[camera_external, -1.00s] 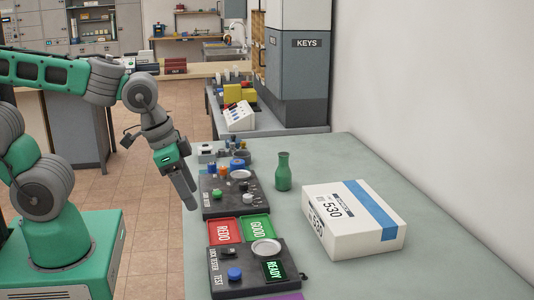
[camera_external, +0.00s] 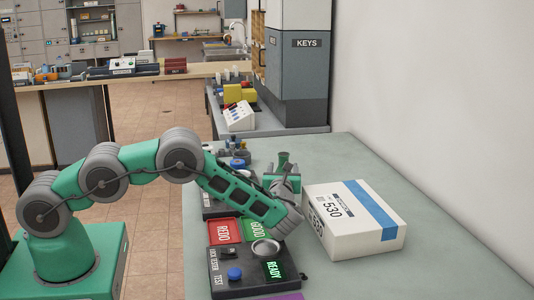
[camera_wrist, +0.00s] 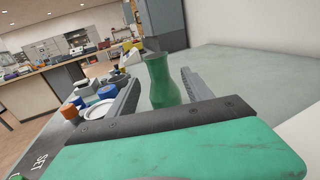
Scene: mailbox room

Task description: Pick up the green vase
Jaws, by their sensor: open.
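The green vase (camera_external: 283,159) stands upright on the grey-green table (camera_external: 345,158). In the external view my wrist hides its lower part and only the neck and rim show.
A white box marked 530 (camera_external: 355,218) lies close to the right of my wrist. The lock tester panel (camera_external: 225,285), the red REDO tray (camera_external: 225,231) and the green GOOD tray (camera_external: 253,226) lie under or beside my forearm. Small coloured parts (camera_wrist: 75,106) stand left of the vase.

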